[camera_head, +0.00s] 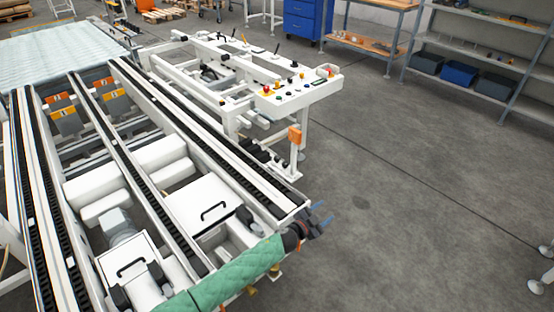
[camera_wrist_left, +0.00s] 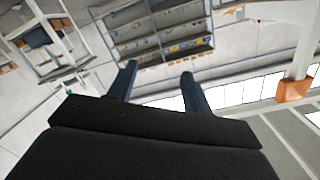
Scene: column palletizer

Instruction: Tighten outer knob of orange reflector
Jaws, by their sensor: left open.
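The orange reflector (camera_head: 295,135) sits on a white post below the control panel in the head view. In the left wrist view, the orange piece (camera_wrist_left: 294,90) is at the right edge on a white post. Its outer knob is too small to tell. My left gripper (camera_head: 322,213) has blue fingers and reaches in past the conveyor's front corner. It is nearer to me than the reflector and apart from it. The left wrist view shows its fingers (camera_wrist_left: 158,70) spread, with nothing between them. My right gripper is not in view.
The conveyor frame (camera_head: 180,95) with black chains fills the left side. A white control panel (camera_head: 300,92) with coloured buttons stands above the reflector. Other orange parts (camera_head: 62,112) sit between the rails. Grey floor (camera_head: 400,190) is clear to the right, with shelving (camera_head: 480,50) behind.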

